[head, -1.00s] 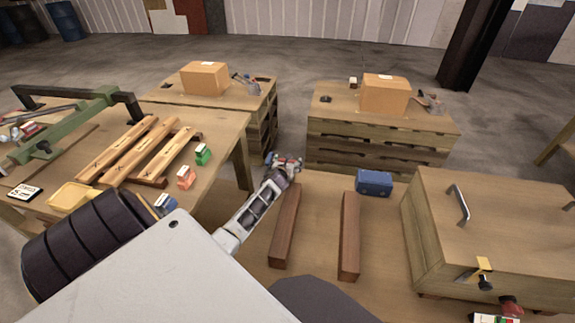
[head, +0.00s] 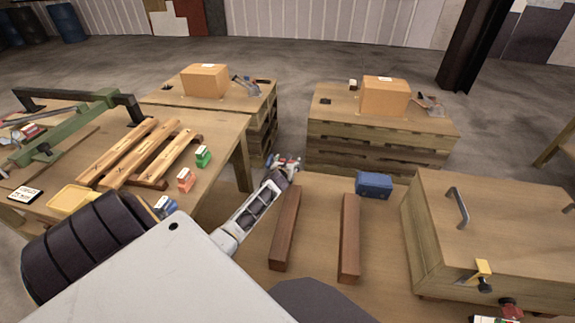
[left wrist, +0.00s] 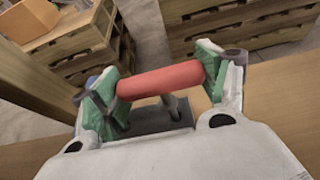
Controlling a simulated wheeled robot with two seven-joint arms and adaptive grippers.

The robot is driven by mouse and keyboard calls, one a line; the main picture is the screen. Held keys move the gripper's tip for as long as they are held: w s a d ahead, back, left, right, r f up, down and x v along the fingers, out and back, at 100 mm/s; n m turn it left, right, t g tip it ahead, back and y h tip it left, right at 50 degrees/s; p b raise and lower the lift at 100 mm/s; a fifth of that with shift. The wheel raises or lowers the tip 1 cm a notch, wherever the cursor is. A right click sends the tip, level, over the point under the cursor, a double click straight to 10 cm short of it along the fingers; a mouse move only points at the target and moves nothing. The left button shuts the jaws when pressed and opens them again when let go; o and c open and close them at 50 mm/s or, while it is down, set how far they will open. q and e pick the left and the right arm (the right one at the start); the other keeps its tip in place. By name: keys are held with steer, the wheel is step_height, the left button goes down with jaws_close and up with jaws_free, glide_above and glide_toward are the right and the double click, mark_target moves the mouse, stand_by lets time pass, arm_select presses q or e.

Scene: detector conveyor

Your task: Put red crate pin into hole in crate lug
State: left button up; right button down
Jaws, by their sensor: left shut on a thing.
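My left gripper (head: 286,165) is at the far left corner of the near table in the head view. In the left wrist view (left wrist: 160,88) its green-padded fingers are shut on the red pin (left wrist: 160,80), which lies crosswise between them. A grey metal part shows below the pin's red bar. The wooden crate (head: 425,245) stands on the right of the near table, well apart from the gripper. A yellow lug-like fitting (head: 483,267) is on its front edge; its hole cannot be made out. My right gripper is not in view.
Two brown wooden bars (head: 286,228) (head: 349,238) lie on the near table (head: 318,215) between gripper and crate. A blue box (head: 374,185) is behind them. The left table (head: 220,150) carries wooden beams and small coloured blocks. Two pallet stacks with cardboard boxes (head: 205,81) (head: 384,97) stand behind.

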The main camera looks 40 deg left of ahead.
arm_select(q)
steer(key=shift+r, duration=0.55)
steer(key=shift+r+p, duration=0.3)
steer(key=shift+r, duration=0.15)
step_height(320, 180, up, 5)
steer(key=shift+f+p, duration=0.2)
steer(key=shift+p, duration=0.5)
steer(key=shift+r, duration=1.15)
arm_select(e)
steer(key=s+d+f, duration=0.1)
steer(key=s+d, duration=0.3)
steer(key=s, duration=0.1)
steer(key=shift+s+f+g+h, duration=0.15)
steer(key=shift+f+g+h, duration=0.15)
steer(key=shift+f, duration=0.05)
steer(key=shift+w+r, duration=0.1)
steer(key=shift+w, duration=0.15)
